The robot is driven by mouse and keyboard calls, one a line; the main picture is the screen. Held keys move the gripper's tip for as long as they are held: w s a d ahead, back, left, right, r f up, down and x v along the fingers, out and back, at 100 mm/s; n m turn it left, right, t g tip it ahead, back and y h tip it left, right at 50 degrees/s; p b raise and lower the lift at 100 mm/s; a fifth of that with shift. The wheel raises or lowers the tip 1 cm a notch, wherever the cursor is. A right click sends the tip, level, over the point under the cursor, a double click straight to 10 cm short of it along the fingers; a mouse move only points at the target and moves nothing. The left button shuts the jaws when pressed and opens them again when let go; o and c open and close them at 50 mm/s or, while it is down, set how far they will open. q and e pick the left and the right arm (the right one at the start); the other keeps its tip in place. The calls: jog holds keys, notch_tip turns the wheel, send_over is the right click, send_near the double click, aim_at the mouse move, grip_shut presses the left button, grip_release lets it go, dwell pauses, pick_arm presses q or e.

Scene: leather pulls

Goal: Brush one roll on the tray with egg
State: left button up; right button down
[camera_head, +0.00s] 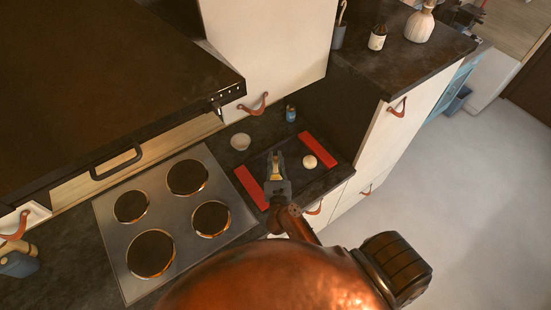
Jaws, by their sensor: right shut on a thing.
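A dark tray with two red end strips (250,188) lies on the counter right of the hob. One pale round roll (309,161) sits on it near the right red strip. My right gripper (276,162) is over the tray, left of the roll and apart from it. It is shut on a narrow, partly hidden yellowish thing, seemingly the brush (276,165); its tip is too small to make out. A small white bowl (240,141) stands behind the tray to the left; its contents are unclear. My left gripper is not in view.
A hob (172,215) with dark round plates lies left of the tray. A small blue container (290,113) stands behind the tray. A dark overhanging unit (90,80) and a white cabinet (270,50) rise behind. The floor at right is clear.

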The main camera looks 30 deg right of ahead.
dwell(0.3)
jog(key=shift+s+a, duration=0.1)
jog(key=shift+s, duration=0.1)
jog(key=shift+s+a, duration=0.2)
jog(key=shift+s, duration=0.25)
jog(key=shift+s+a, duration=0.2)
jog(key=shift+s, duration=0.15)
jog(key=shift+w+d, duration=0.1)
jog(key=shift+w, duration=0.1)
jog(key=shift+w+d+p, duration=0.15)
jog(key=shift+w+p, duration=0.15)
jog(key=shift+w+d+r, duration=0.1)
jog(key=shift+w+d, duration=0.05)
jog(key=shift+w, duration=0.2)
jog(key=shift+w+d, duration=0.15)
jog(key=shift+p, duration=0.4)
dwell(0.7)
